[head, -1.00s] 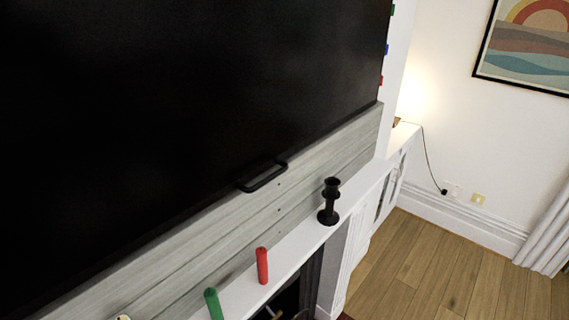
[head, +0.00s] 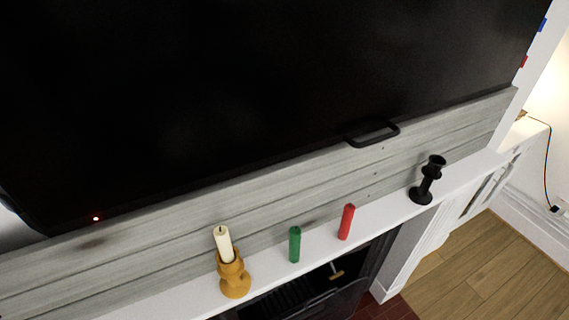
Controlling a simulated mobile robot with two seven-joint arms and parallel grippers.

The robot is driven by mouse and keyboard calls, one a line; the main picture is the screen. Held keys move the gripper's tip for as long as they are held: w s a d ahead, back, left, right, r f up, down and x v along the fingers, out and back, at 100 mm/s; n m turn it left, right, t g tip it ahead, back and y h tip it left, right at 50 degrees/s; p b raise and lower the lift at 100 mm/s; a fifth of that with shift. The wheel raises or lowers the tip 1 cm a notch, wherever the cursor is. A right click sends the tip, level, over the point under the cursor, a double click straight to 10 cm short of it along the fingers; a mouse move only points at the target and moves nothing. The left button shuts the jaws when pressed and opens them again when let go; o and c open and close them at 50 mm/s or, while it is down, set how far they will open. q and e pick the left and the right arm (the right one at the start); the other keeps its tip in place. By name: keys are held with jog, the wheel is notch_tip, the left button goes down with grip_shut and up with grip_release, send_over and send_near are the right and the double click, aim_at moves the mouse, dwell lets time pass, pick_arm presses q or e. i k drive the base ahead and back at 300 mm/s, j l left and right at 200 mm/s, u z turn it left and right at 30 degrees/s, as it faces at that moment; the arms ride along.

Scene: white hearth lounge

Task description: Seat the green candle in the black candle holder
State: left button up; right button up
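The green candle (head: 295,244) stands upright on the white mantel shelf (head: 390,214), near the middle of the head view. The black candle holder (head: 427,181) stands on the same shelf, farther right, with its cup at the top; no candle shows in it. A red candle (head: 346,222) stands between the green candle and the black holder. Neither of my grippers is in view.
A yellow-brown holder (head: 234,276) with a cream candle (head: 224,244) stands left of the green candle. A large dark TV (head: 250,90) hangs above the shelf, with a black handle-like bar (head: 373,135) below it. The fireplace opening (head: 325,282) lies below the shelf.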

aim_at(421, 196)
jog(key=k+j+u, duration=0.1)
jog(key=j, duration=0.25)
jog(key=k+j+u, duration=0.1)
jog(key=j, duration=0.3)
jog(key=k+j, duration=0.2)
jog(key=j, duration=0.2)
jog(key=k+u, duration=0.05)
